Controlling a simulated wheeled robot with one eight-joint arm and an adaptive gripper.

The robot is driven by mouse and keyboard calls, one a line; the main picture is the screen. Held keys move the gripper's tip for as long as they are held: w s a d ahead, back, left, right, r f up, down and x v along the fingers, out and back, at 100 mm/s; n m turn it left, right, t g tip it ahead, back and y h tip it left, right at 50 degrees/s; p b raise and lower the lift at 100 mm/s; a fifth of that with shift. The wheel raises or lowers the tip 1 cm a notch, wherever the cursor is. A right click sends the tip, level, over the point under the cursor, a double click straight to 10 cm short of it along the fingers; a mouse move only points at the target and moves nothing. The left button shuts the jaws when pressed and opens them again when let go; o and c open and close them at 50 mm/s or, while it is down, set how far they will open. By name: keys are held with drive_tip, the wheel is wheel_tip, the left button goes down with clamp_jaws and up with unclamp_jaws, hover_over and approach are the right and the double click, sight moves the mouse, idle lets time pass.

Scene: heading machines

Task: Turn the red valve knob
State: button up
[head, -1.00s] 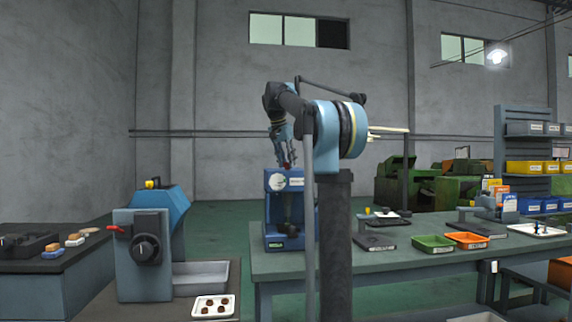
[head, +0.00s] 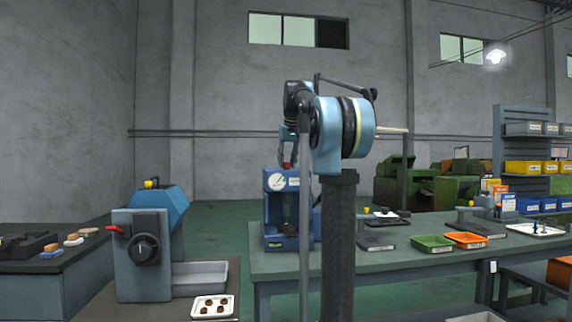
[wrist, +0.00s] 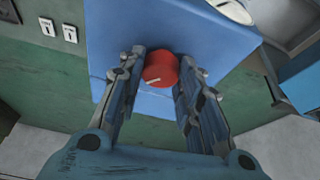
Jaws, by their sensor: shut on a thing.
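The red valve knob (wrist: 160,68) sits on top of a blue machine (wrist: 115,28). A pale mark shows on the knob's face. The blue machine (head: 273,215), with a white round gauge (head: 277,182) on its front, stands at the left end of the green-grey bench in the head view. My gripper (wrist: 161,60) has one finger on each side of the knob and is shut on it. In the head view my gripper (head: 288,158) comes down from above onto the machine top; the knob is small and partly hidden there.
Another grey-blue machine (head: 142,275) with a black dial and a red lever stands at the left. On the bench (head: 330,262) are a green tray (head: 433,244) and an orange tray (head: 466,240). My arm stands in front of the bench's left part.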

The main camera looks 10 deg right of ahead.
drive_tip(key=n, duration=0.1)
drive_tip(key=n+y, duration=0.1)
drive_tip(key=n, duration=0.1)
drive_tip(key=shift+w+d+n, duration=0.1)
drive_tip(key=shift+d+n, duration=0.05)
drive_tip(key=shift+n, duration=0.15)
drive_tip(key=shift+n+g+y, duration=0.6)
drive_tip(key=shift+n+y, duration=0.1)
drive_tip(key=shift+n, duration=1.2)
drive_tip(key=o, duration=1)
drive_tip(key=shift+d, duration=0.1)
drive_tip(key=v, duration=1.1)
drive_tip(key=shift+d+r, duration=0.2)
drive_tip(key=shift+r, duration=0.15)
drive_tip(key=shift+f, duration=0.1)
